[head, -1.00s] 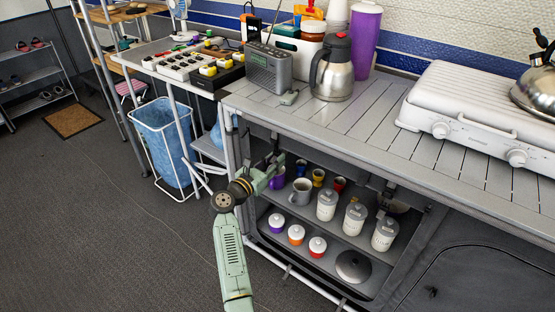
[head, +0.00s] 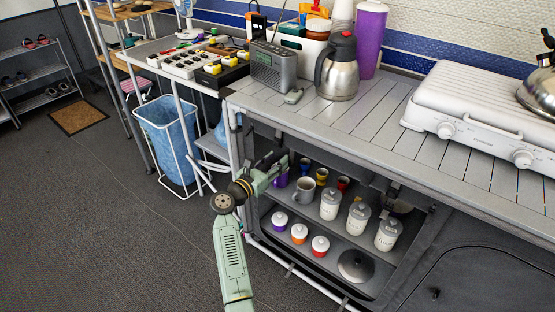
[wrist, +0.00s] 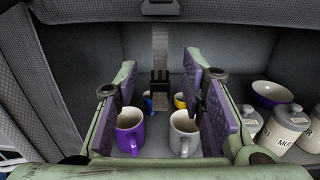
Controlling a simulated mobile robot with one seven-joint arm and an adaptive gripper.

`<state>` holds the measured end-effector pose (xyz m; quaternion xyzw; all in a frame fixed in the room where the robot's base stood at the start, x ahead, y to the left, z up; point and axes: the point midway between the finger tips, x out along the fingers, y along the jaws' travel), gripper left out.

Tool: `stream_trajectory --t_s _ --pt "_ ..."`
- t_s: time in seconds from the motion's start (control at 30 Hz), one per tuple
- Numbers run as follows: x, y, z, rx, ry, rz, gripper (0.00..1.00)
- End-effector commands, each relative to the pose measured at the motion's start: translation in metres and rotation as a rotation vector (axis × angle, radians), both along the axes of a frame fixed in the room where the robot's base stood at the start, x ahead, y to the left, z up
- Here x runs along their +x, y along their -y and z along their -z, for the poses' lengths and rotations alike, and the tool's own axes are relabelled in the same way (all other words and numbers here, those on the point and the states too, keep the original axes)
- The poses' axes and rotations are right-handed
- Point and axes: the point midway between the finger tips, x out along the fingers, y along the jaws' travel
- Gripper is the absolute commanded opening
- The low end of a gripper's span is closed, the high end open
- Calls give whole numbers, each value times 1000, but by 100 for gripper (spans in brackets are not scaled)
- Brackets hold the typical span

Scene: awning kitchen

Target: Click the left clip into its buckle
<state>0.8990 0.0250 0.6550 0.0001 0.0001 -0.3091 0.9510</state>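In the wrist view, a grey strap (wrist: 160,46) hangs in front of the open shelf, with a black clip (wrist: 160,79) near its lower end. A black buckle part (wrist: 160,8) sits above it at the top edge of the picture. My gripper (wrist: 160,72) is open, with one purple-padded finger on each side of the clip in the picture. I see no finger touching the clip, and the depth between them is hard to judge. In the head view, my gripper (head: 277,162) is at the shelf's left front, below the counter; the left clip is hard to make out there.
The counter (head: 370,120) overhangs the shelf. A purple mug (wrist: 130,128) and a grey mug (wrist: 184,130) stand behind the fingers. Several lidded jars (head: 358,218) stand to the right. A blue bin (head: 168,140) is left of the counter.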

Motion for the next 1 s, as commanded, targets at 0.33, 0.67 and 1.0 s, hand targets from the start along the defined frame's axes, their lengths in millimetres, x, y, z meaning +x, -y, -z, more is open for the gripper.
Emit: stream_trajectory --t_s 0.33,0.67,1.0 --pt "-59 -44 0 -1 0 -4 37" --pt "-86 -62 0 0 0 -2 37" --pt "-86 -63 0 0 0 -1 37"
